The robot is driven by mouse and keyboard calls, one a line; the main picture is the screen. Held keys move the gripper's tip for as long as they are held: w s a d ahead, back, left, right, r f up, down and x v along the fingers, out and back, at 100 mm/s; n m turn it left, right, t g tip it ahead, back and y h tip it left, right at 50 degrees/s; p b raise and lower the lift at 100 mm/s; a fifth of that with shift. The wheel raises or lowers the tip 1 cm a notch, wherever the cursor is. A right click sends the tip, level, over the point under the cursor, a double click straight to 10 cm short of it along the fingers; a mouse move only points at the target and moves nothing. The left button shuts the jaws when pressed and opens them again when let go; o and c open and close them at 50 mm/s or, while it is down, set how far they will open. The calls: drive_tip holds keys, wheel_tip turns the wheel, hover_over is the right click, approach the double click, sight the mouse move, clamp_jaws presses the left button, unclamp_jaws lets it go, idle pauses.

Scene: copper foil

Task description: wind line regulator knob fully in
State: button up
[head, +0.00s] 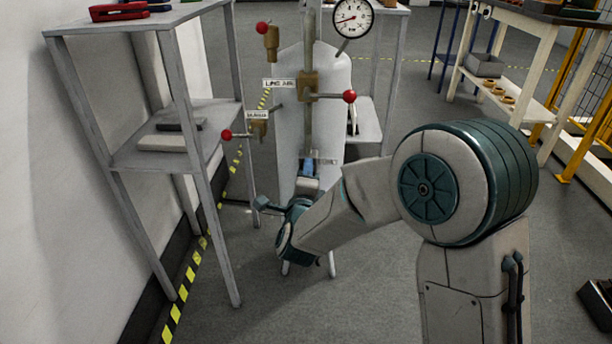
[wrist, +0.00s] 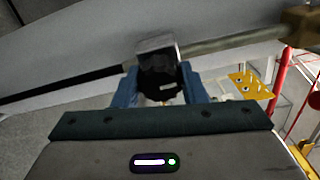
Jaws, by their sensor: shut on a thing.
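The line regulator knob (wrist: 160,82) is black with a short white mark and sits below a grey metal body (wrist: 156,44) on the pipe in the wrist view. My gripper (wrist: 160,88) has its blue fingers on either side of the knob and is shut on it. In the head view my gripper (head: 308,167) is low on the upright pipe (head: 309,120), in front of the pale tank (head: 336,85). The knob is hidden there by the fingers and wrist. How far the knob is wound in cannot be told.
Brass valves with red-ended levers (head: 349,96) (head: 227,134) branch off above my gripper. A grey shelf rack (head: 178,150) stands close at the left. Floor at the lower right is mostly clear.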

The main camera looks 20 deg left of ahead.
drive_tip(key=shift+f, duration=0.1)
idle(0.3)
drive_tip(key=o, duration=1)
drive_tip(key=shift+s, duration=0.1)
drive_tip(key=p+v, duration=0.3)
drive_tip(key=v, duration=1)
drive_tip(key=shift+s, duration=0.35)
